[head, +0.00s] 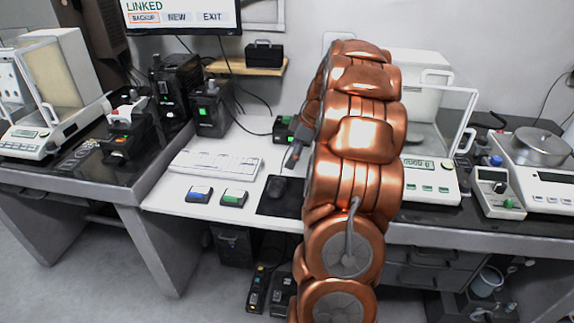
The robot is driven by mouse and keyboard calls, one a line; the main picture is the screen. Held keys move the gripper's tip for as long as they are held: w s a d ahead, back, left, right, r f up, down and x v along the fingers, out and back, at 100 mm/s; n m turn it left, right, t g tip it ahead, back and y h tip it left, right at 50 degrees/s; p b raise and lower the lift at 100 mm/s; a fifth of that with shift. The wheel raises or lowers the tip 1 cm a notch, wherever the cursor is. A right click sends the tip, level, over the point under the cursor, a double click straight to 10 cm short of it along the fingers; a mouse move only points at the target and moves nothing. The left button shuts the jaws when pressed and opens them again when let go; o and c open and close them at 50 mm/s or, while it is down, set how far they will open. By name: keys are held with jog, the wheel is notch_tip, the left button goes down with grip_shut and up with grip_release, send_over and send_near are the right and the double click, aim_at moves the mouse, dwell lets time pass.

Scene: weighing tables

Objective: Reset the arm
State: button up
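My copper-coloured arm rises through the middle of the head view, folded upright in front of the tables. What looks like the tip of my gripper (293,153) shows as a small grey piece at the arm's left edge, above the white desk near the mouse. The rest of it is hidden behind the arm, so I cannot tell whether it is open or shut, or whether it holds anything.
Balances stand left (45,95) and right (430,180); a round-pan scale (540,147) is far right. A monitor (180,16) hangs above. Floor at lower left is clear.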

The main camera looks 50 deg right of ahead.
jog(key=shift+s+r, duration=0.2)
jog(key=shift+r, duration=0.25)
jog(key=shift+d, duration=0.1)
dwell(0.4)
jog(key=s+a+r+m+g+p, duration=0.1)
jog(key=s+a+r+p, duration=0.15)
jog(key=a, duration=0.55)
jog(key=s+a+r+m+g+p, duration=0.1)
jog(key=a+r, duration=0.2)
jog(key=a, duration=0.5)
jog(key=s+a+r+m+g+p, duration=0.1)
jog(key=s+a+r+p, duration=0.15)
jog(key=a, duration=0.65)
jog(key=s+a+r+m+p, duration=0.1)
jog(key=s+a, duration=0.3)
jog(key=s, duration=0.3)
jog(key=s+a+r+m+g+h+p, duration=0.1)
jog(key=s+a+p, duration=0.1)
jog(key=s+a, duration=0.2)
jog(key=s+a+r+m+g+h+p, duration=0.1)
jog(key=s+a, duration=0.3)
jog(key=s, duration=0.6)
jog(key=shift+m+p, duration=0.5)
jog(key=shift+s+a, duration=0.1)
